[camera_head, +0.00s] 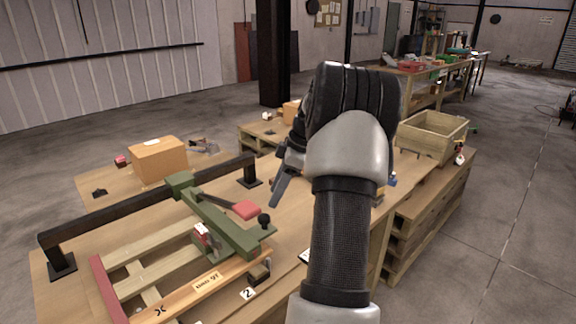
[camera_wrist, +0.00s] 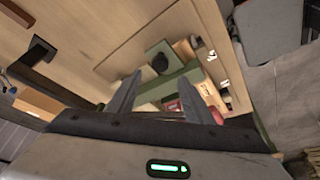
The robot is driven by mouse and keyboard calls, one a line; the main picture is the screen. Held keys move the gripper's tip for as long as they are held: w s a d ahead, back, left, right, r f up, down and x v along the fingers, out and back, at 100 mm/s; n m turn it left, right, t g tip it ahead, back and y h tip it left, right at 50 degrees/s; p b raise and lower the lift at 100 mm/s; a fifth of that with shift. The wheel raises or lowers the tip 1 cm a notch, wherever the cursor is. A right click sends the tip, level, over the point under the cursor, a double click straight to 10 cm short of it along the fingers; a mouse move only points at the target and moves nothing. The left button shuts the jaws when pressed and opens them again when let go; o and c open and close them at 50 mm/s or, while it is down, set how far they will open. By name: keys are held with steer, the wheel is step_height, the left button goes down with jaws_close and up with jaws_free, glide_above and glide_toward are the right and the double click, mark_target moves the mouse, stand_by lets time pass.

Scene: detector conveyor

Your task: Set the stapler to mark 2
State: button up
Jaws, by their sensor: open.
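The stapler appears to be the green carriage (camera_head: 222,222) across a slatted wooden frame; it has a red-tipped lever (camera_head: 244,209) and a black knob (camera_head: 264,221). A white tag with "2" (camera_head: 248,293) sits at the table's front edge, near the carriage's front end. My gripper (camera_head: 277,192) is above and right of the carriage, apart from it, with its fingers pointing down. In the wrist view, my gripper (camera_wrist: 162,78) is open and empty, and the black knob (camera_wrist: 161,62) shows just beyond the fingertips on the green carriage (camera_wrist: 166,82). My arm hides part of the table.
A black rail (camera_head: 150,203) on posts runs behind the frame. A red end bar (camera_head: 108,290) closes the frame's left end. A cardboard box (camera_head: 158,158) stands behind the rail. A wooden crate (camera_head: 432,136) stands at the right. Bare tabletop lies right of the carriage.

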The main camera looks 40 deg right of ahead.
steer(key=v, duration=0.9)
steer(key=shift+p, duration=0.45)
